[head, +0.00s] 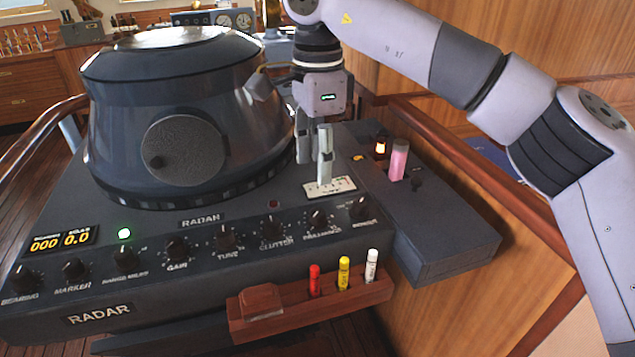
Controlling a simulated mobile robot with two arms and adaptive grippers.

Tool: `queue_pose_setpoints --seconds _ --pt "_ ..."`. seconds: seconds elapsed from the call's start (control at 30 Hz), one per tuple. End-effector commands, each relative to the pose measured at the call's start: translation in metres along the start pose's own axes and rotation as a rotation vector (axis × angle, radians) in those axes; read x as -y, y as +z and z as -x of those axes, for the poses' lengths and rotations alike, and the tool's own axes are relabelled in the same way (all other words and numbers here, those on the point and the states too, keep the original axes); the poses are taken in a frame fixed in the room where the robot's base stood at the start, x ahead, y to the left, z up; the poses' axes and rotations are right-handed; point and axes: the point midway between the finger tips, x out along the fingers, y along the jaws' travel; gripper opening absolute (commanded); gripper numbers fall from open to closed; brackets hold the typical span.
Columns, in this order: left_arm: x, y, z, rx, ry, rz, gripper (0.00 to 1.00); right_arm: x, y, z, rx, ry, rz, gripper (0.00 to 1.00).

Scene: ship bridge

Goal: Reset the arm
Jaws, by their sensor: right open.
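My right gripper (315,150) hangs from the right arm over the back right part of the radar console (160,240). Its fingers point down and are apart, with nothing seen between them. The fingertips are close above a small white label plate (330,187); I cannot tell whether they touch the console. The right arm reaches in from the right edge across the top of the view. My left gripper is not in view.
A large dark radar hood (180,110) stands left of the gripper. A wooden rack (262,312) at the front holds red, yellow and white markers. A wood wall stands right.

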Motion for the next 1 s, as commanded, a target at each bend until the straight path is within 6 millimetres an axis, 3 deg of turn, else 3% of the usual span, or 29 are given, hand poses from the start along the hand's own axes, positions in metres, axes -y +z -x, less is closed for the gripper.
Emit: queue_pose_setpoints --seconds 0.2,0.57,1.0 --pt "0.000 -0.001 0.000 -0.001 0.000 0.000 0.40 0.000 0.000 0.017 0.000 0.001 0.001 0.44" --pt "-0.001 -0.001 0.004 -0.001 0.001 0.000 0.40 0.000 0.000 0.022 0.000 0.001 0.001 0.44" --pt "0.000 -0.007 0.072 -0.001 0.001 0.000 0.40 0.000 0.000 0.090 0.000 0.001 0.000 0.44"
